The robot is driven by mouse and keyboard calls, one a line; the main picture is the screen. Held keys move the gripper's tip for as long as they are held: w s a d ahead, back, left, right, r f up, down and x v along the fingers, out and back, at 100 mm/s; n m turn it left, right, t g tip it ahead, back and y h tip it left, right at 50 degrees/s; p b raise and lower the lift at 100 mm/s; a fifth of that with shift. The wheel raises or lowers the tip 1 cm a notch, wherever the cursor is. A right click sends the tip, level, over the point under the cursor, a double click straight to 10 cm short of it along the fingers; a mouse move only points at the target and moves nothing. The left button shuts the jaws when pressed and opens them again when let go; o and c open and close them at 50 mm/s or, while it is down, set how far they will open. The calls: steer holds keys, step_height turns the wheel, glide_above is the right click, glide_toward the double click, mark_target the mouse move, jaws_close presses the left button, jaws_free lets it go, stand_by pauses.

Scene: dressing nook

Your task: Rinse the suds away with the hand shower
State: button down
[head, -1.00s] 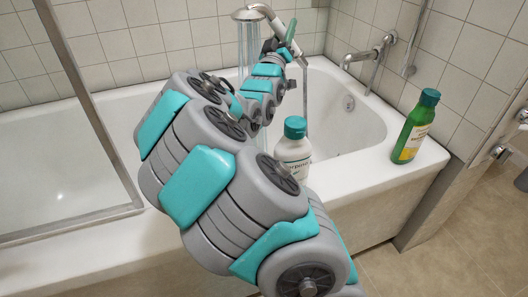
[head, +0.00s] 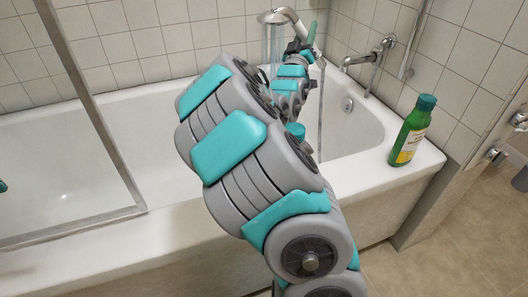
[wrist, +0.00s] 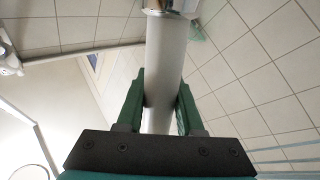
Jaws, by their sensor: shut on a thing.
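The hand shower (head: 275,17) is held up over the bathtub (head: 232,215) near the back wall, and thin streams of water fall from its head. My gripper (head: 306,45) is shut on the handle below the head. In the wrist view the white handle of the hand shower (wrist: 168,55) runs upright between the two green fingers of my gripper (wrist: 160,88). I can make out no clear suds in the tub; my arm hides part of its inside.
A green bottle (head: 411,132) stands on the tub's right front corner. A framed glass screen (head: 93,110) stands at the left. A wall tap (head: 375,53) is at the right.

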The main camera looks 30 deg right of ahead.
steer(key=shift+s+d+p, duration=0.95)
steer(key=shift+d+p, duration=0.45)
steer(key=shift+d, duration=2.3)
steer(key=s+a+r+m+g+y+p, duration=0.1)
steer(key=s+r+m+p, duration=0.1)
steer(key=r, duration=1.1)
steer(key=s+a+r+m+g+y+p, duration=0.1)
steer(key=s+r, duration=0.3)
steer(key=r, duration=0.9)
steer(key=s+a+r+m+g+p, duration=0.3)
steer(key=r+m, duration=0.1)
steer(key=r, duration=0.9)
steer(key=shift+r+y, duration=0.15)
steer(key=shift+y, duration=0.25)
steer(key=shift+w, duration=0.1)
